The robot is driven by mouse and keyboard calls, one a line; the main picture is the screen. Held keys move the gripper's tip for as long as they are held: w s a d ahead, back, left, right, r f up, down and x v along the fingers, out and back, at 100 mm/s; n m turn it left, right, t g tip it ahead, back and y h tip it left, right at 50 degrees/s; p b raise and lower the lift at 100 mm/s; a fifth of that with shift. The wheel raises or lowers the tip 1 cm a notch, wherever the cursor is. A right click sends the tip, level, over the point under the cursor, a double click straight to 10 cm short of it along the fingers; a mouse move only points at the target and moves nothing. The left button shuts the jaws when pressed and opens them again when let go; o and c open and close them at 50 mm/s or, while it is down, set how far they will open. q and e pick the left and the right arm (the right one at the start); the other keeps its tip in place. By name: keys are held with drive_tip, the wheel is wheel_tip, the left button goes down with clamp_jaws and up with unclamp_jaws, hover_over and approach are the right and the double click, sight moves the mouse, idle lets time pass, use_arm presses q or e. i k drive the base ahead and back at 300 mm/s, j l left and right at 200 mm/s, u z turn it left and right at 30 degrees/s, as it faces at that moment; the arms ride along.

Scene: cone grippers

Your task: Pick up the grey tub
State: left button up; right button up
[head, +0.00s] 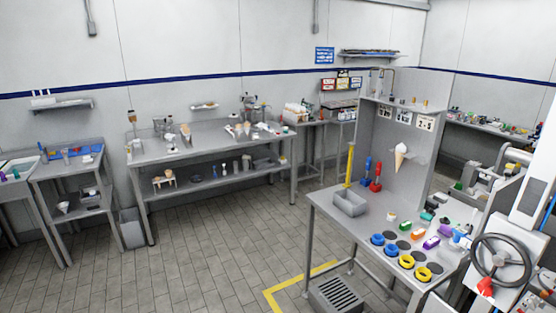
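The grey tub (350,204) is an open, rectangular container. It stands upright near the left edge of the metal workbench (376,226) in the right half of the head view. It looks empty, though its floor is only partly visible. A yellow upright piece (349,165), a blue-handled tool (367,170) and a red-handled tool (376,178) stand just behind it. Neither of my grippers shows in the head view, and nothing holds the tub.
Blue and yellow rings (407,261) and several small coloured blocks lie right of the tub. A handwheel (500,257) on a white machine stands at the far right. A grated box (337,294) sits on the floor below the bench. Open tiled floor lies to the left.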

sight(349, 202)
drive_tip(key=i+j+z, duration=0.1)
drive_tip(key=i+z, duration=0.3)
drive_tip(key=i, duration=0.15)
drive_tip(key=i+j+z, duration=0.85)
drive_tip(key=i, duration=0.25)
